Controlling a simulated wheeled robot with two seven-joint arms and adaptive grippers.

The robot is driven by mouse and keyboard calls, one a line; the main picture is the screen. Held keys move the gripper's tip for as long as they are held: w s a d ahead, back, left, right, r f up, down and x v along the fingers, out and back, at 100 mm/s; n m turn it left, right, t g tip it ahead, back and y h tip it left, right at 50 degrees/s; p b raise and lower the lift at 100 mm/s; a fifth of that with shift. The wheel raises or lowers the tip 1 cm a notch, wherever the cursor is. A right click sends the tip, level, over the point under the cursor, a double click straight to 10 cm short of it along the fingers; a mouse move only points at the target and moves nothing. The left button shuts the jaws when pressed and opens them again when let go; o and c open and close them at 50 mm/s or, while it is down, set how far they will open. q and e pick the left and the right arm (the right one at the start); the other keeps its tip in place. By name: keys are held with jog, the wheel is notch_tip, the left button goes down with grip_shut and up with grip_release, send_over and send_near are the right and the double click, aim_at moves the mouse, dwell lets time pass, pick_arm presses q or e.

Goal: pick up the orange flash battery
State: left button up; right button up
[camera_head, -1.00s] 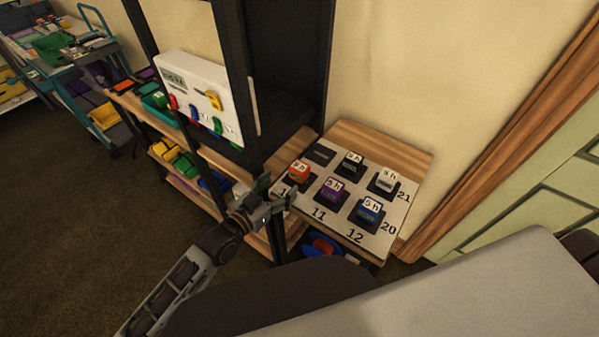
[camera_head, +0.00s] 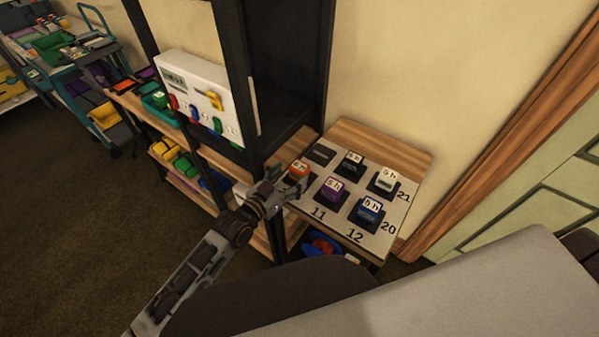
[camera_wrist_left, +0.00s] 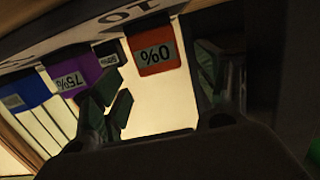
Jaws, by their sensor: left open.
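Nothing is held. My right gripper is not in view.
A white one (camera_head: 385,177) and a dark one (camera_head: 352,161) stand behind. A black shelf post (camera_head: 239,75) rises left of the board.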

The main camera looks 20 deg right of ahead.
aim_at(295, 171)
pick_arm(q)
jog(key=shift+x, duration=2.8)
jog(key=shift+c, duration=0.2)
jog(key=shift+r, duration=0.1)
jog(key=c, duration=1.3)
jog(key=shift+r, duration=5)
